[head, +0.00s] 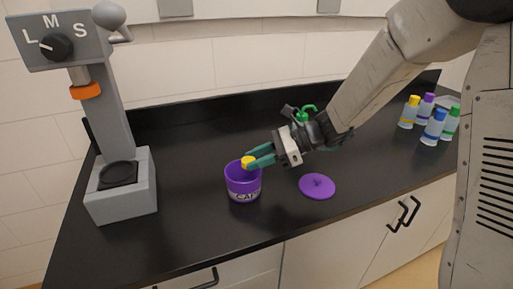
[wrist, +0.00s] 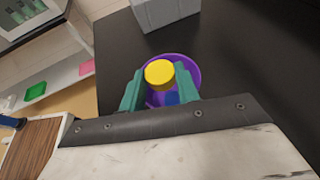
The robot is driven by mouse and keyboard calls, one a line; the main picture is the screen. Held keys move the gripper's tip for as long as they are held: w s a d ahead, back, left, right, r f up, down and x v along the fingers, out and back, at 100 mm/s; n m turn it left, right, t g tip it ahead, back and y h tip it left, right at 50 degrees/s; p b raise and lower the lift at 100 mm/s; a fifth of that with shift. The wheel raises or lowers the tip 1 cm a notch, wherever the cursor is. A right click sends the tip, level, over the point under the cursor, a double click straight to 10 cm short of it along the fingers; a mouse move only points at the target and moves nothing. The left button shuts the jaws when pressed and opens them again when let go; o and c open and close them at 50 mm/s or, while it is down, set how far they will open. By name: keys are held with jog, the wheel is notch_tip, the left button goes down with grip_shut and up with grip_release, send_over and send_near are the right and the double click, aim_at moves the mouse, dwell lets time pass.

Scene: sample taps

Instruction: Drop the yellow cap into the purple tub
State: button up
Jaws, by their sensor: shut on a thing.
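The purple tub (head: 243,184) stands upright and open on the black counter, with lettering on its front that is partly readable. My gripper (head: 254,161) is shut on the yellow cap (head: 248,162), which sits between the green fingertips at the tub's rim height or just above. In the wrist view the yellow cap (wrist: 160,73) is between the two fingers (wrist: 160,88), and the purple tub (wrist: 193,66) shows around and beneath it. Something blue (wrist: 171,98) shows inside the tub, below the cap. The fingers and cap hide part of the tub's inside.
A purple lid (head: 317,186) lies on the counter right of the tub. A grey machine (head: 121,185) with an L-M-S knob stands at left. Several capped bottles (head: 432,125) stand at far right. A green tap (head: 303,115) is behind my gripper. The front counter is clear.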

jog(key=shift+f, duration=0.9)
jog(key=shift+a, duration=0.1)
jog(key=o, duration=1)
jog(key=v, duration=0.8)
